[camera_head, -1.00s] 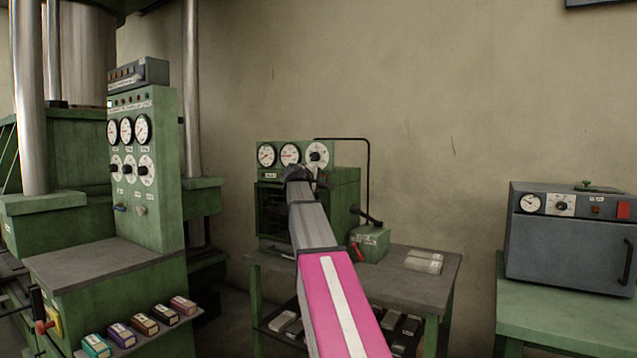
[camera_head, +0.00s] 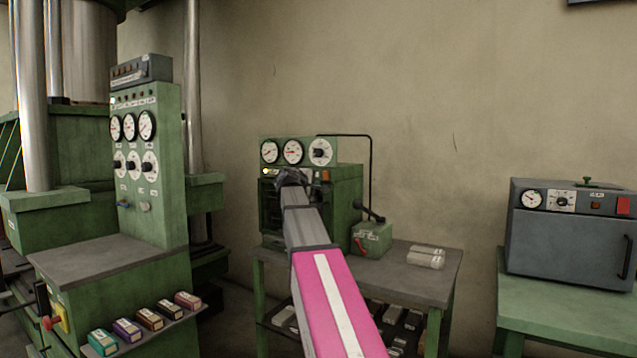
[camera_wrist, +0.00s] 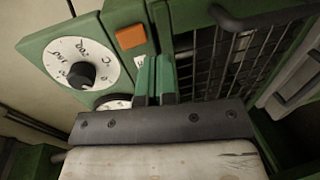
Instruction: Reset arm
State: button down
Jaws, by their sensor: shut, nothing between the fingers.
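My arm reaches forward from the bottom of the head view, and my gripper (camera_head: 290,176) is in front of the green machine with three dials (camera_head: 345,205). In the wrist view my gripper (camera_wrist: 155,78) shows two green fingers, shut together with nothing between them. The fingertips are close to the machine's front, just right of an orange button (camera_wrist: 130,37) and beside a dark grille (camera_wrist: 215,60). I cannot tell whether they touch it. A white temperature knob dial (camera_wrist: 80,66) is at the left. In the head view a small yellow light (camera_head: 266,171) glows below the left gauge.
The machine stands on a grey-topped table (camera_head: 425,283) with a red-handled lever box (camera_head: 371,240) and clear rolls (camera_head: 426,257). A green press (camera_head: 150,165) with small coloured boxes (camera_head: 145,320) is at left. A grey oven (camera_head: 570,235) is at right.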

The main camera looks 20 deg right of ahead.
jog(key=s+a+f, duration=0.2)
jog(key=s+a, duration=0.3)
jog(key=a, duration=0.1)
jog(key=s+a+f+m+g+y, duration=0.1)
jog(key=s+a+f+y, duration=0.15)
jog(key=f, duration=0.85)
jog(key=s+a+f+m+g+y, duration=0.1)
jog(key=s+f+g+y, duration=0.15)
jog(key=f, duration=0.95)
jog(key=s+a+f+m+g+y, duration=0.1)
jog(key=s+a+f, duration=0.15)
jog(key=f, duration=0.85)
jog(key=s+a+f+m+g+y, duration=0.2)
jog(key=s+a+f+y, duration=0.1)
jog(key=s+f, duration=0.6)
jog(key=s+a+f+m+g+y, duration=0.2)
jog(key=s+a+f, duration=0.4)
jog(key=s+f, duration=0.3)
notch_tip(320, 180, down, 4)
jog(key=shift+s+f+m+g+y, duration=0.2)
jog(key=shift+m+g+y, duration=0.1)
jog(key=shift+g+y, duration=0.4)
jog(key=shift+d, duration=0.1)
